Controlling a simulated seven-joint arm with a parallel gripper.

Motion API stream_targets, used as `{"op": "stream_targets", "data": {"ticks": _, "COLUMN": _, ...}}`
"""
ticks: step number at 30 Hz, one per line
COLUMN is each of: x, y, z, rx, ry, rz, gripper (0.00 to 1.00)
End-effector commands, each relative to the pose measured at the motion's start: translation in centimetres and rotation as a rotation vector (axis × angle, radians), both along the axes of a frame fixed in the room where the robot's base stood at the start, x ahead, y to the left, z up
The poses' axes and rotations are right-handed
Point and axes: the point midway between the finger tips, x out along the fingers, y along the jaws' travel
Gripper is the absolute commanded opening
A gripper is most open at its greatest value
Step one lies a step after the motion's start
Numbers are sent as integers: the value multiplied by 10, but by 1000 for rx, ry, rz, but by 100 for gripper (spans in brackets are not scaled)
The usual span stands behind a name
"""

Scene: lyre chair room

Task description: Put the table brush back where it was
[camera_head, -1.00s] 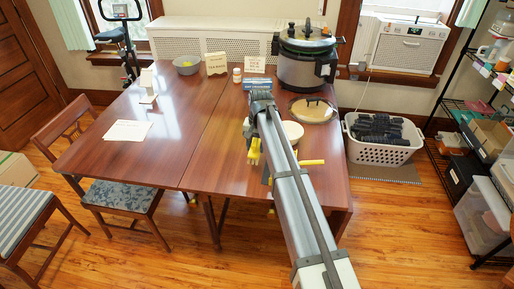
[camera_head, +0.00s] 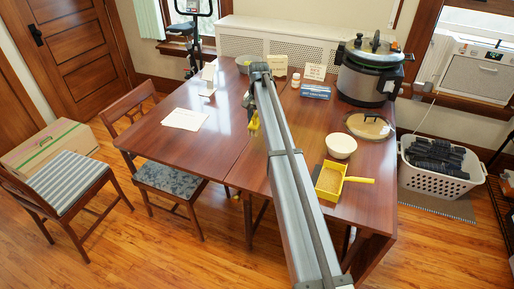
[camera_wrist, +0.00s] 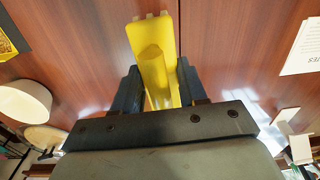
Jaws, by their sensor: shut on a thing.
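My gripper (camera_wrist: 158,88) is shut on the yellow table brush (camera_wrist: 152,50) in the wrist view, with one dark finger on each side of its handle. The brush is over the brown table. In the head view a small yellow part of the brush (camera_head: 253,121) shows beside my arm, near the table's middle seam; the arm hides much of the gripper. A yellow dustpan (camera_head: 330,180) with its handle to the right lies near the table's front right edge. Its corner also shows at the wrist view's left edge (camera_wrist: 7,42). I cannot tell the brush's exact height.
Papers (camera_head: 185,118) lie on the left half. The front left of the table (camera_head: 205,150) is clear. Chairs stand at the left.

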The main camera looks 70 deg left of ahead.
Motion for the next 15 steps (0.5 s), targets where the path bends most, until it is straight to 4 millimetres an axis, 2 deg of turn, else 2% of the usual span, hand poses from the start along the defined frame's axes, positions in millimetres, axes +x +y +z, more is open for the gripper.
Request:
{"op": "stream_targets", "data": {"ticks": 2, "x": 3, "y": 6, "z": 1, "rx": -13, "ry": -3, "rz": -32, "gripper": 0}}
{"op": "stream_targets", "data": {"ticks": 8, "x": 2, "y": 0, "z": -7, "rx": -23, "ry": -1, "rz": -80, "gripper": 0}}
{"op": "stream_targets", "data": {"ticks": 15, "x": 2, "y": 0, "z": -42, "rx": -24, "ry": 0, "rz": -82, "gripper": 0}}
